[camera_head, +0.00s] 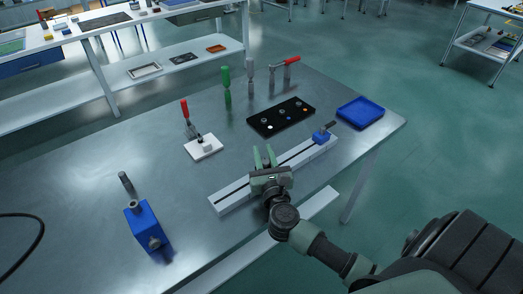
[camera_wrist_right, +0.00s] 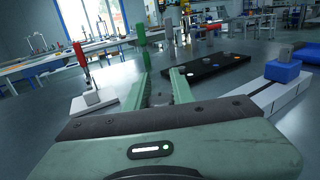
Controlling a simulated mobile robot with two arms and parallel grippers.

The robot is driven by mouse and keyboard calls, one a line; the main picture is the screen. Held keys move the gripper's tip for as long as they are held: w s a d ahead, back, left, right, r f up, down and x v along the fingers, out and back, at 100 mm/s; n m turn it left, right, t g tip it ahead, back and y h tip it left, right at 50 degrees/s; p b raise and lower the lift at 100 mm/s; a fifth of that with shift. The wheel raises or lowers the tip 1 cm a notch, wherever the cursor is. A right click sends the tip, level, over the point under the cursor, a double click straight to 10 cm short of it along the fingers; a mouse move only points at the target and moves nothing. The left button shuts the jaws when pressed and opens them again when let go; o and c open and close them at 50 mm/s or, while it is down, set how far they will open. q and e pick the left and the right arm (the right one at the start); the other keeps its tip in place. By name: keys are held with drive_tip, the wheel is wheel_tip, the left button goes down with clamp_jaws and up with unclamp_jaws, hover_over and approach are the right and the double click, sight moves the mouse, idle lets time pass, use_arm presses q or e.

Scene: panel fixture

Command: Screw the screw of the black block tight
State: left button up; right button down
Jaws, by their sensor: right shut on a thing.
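My right gripper (camera_head: 265,156) is over the white slotted rail (camera_head: 232,197), near its middle. In the right wrist view its two green fingers (camera_wrist_right: 160,90) close around a dark, roundish part (camera_wrist_right: 160,98) low between them. This looks like the screw of the black block, but the block's body is hidden behind the gripper. A blue block (camera_head: 321,137) with a dark screw handle on top sits at the rail's far right end; it also shows in the right wrist view (camera_wrist_right: 282,71). My left gripper is not in view.
A black plate (camera_head: 262,128) with several small round parts lies behind the rail. A blue tray (camera_head: 360,113) is at the right. A red-handled clamp (camera_head: 203,148) on a white base and a green-handled tool (camera_head: 226,77) stand behind. A blue fixture (camera_head: 147,226) stands front left.

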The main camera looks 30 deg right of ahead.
drive_tip(key=shift+s+d+f+m+g+h, duration=0.1)
drive_tip(key=shift+m+g+h, duration=0.2)
drive_tip(key=shift+m+h, duration=0.25)
drive_tip(key=shift+f+m+g+h, duration=0.1)
drive_tip(key=shift+m+g+h, duration=0.25)
drive_tip(key=shift+h, duration=0.3)
drive_tip(key=shift+s+d+m+g+h+b, duration=0.1)
drive_tip(key=shift+d+m+g+h+b, duration=0.05)
drive_tip(key=shift+m+g+h+b, duration=0.8)
drive_tip(key=shift+s+d+m+g+h+b, duration=0.2)
drive_tip(key=shift+m+g+h+b, duration=0.45)
drive_tip(key=shift+h, duration=0.4)
drive_tip(key=shift+d+r+m+g+h+b, duration=0.15)
drive_tip(key=shift+r+m+g+h+b, duration=0.05)
drive_tip(key=shift+m+g+h+b, duration=0.35)
drive_tip(key=shift+s, duration=0.1)
drive_tip(key=c, duration=1.2)
unclamp_jaws()
